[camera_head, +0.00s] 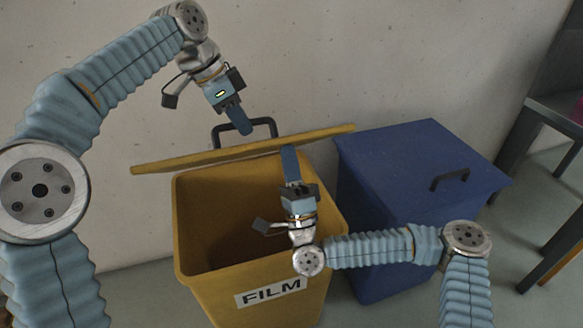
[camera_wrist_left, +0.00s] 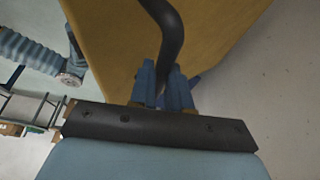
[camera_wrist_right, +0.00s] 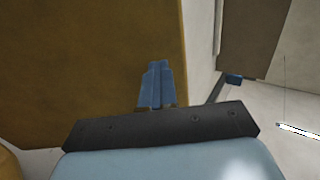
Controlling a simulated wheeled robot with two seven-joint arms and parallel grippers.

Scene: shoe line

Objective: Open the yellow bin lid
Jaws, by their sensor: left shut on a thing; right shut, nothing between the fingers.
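The yellow bin (camera_head: 196,215), labelled FILM, stands open with a dark, empty-looking inside. Its yellow lid (camera_head: 170,163) is raised and seen nearly edge-on above the bin's back rim. My left gripper (camera_head: 243,127) is shut on the lid's black handle (camera_head: 262,122), on the wall side. In the left wrist view, the handle (camera_wrist_left: 168,40) runs down between the blue fingers (camera_wrist_left: 163,92). My right gripper (camera_head: 288,150) is shut and empty, above the bin opening with its fingertips close to the lid's underside. In the right wrist view, the fingers (camera_wrist_right: 156,75) are together before the lid (camera_wrist_right: 90,70); I cannot tell whether they touch it.
A blue bin (camera_head: 410,215) with its lid closed and a black handle (camera_head: 450,179) stands right beside the yellow bin. A grey wall (camera_head: 360,60) is close behind both. A dark table (camera_head: 555,115) is at the far right. Grey floor is clear between them.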

